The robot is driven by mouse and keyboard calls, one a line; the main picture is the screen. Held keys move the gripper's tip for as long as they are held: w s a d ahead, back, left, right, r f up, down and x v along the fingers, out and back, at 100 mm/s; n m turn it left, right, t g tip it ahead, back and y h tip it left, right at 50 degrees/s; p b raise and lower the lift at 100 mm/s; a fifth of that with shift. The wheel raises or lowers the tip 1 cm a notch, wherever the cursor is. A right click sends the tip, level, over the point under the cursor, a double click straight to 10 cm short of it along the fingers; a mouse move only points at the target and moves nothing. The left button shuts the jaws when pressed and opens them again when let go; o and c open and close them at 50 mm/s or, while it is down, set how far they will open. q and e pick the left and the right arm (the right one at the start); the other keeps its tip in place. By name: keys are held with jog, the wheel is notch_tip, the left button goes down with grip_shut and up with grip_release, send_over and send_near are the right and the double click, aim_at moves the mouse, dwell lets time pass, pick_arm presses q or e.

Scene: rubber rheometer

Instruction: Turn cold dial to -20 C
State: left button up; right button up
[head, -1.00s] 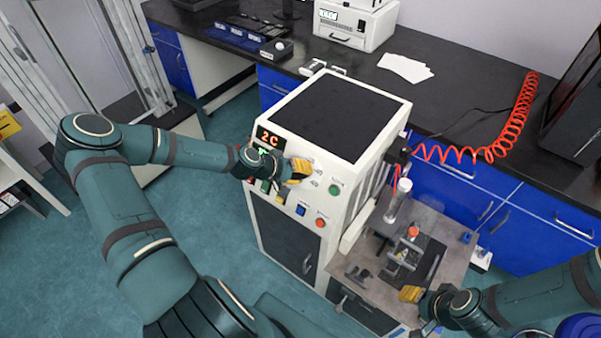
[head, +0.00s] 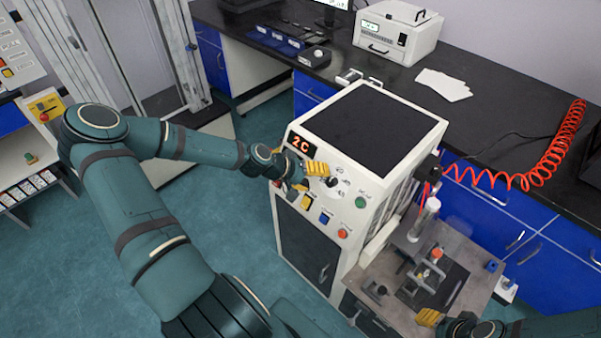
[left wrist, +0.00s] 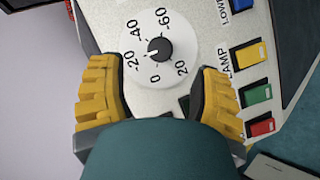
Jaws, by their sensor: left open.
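The cold dial (left wrist: 178,36) is a white disc with a black knob (left wrist: 159,49) and marks from 20 to -60 in the left wrist view. The knob's small white mark points left, towards about -20; its exact setting is hard to read. In the head view the knob (head: 332,182) shows on the sloped panel of the white machine (head: 352,208). My left gripper (head: 311,186) is open at this panel. Its yellow fingers straddle the dial's near side in the left wrist view (left wrist: 159,75), apart from the knob. My right gripper (head: 428,317) is partly visible at the bottom.
A red-lettered display (head: 301,145) reads 2 C, partly hidden. Yellow (left wrist: 252,55), green (left wrist: 256,93) and red (left wrist: 262,127) switches sit right of the dial. A green button (head: 361,202) and a red button (head: 343,233) are on the panel. A dark bench stands behind.

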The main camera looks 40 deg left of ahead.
pick_arm(q)
jog(key=v, duration=0.6)
jog(key=shift+r, duration=0.15)
dwell(0.3)
jog(key=w+d+f+m+g+h, duration=0.15)
jog(key=d+f, duration=0.25)
jog(key=d, duration=0.7)
jog(key=s+d+f+m+g+y, duration=0.1)
jog(key=s+d+f, duration=0.3)
jog(key=d, duration=0.4)
jog(key=s+d+f+m+g+y, duration=0.2)
jog(key=s+d+f+m+g, duration=0.2)
jog(key=d, duration=0.4)
jog(key=shift+s+d+f+b, duration=0.15)
jog(key=shift+s+f+b, duration=0.3)
jog(key=shift+s, duration=0.55)
